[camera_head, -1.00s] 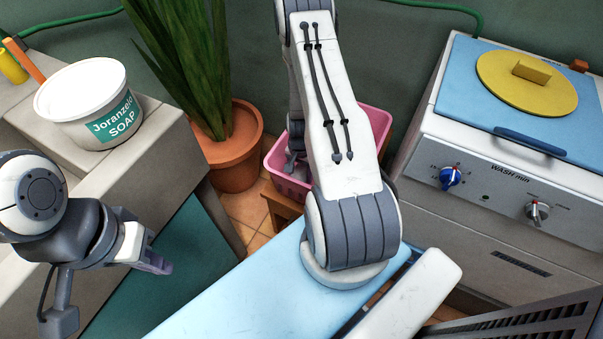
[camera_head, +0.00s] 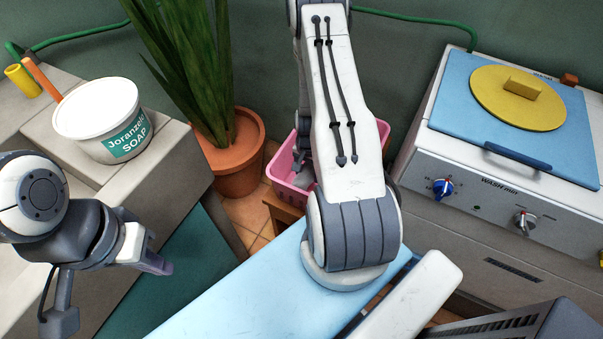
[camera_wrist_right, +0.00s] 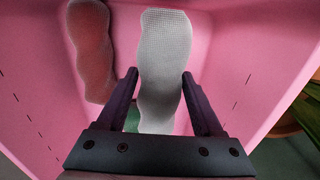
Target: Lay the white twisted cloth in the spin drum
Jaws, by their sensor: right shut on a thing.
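The white twisted cloth (camera_wrist_right: 161,60) stands in the pink basket (camera_wrist_right: 225,45) in the right wrist view. My right gripper (camera_wrist_right: 159,74) is shut on it, one finger on each side. In the head view my right arm hides the cloth and most of the pink basket (camera_head: 372,130). My left gripper (camera_head: 158,264) hangs at the left, away from the cloth; its finger gap cannot be made out. The washing machine (camera_head: 480,215) stands at the right with a blue lid and a round yellow lid (camera_head: 505,108) on top. No open spin drum shows.
A red twisted cloth (camera_wrist_right: 90,45) is beside the white one in the basket. A potted plant (camera_head: 238,155) stands left of the basket. A soap tub (camera_head: 100,120) sits on the grey ledge at left. A grey louvred panel (camera_head: 500,325) is at the lower right.

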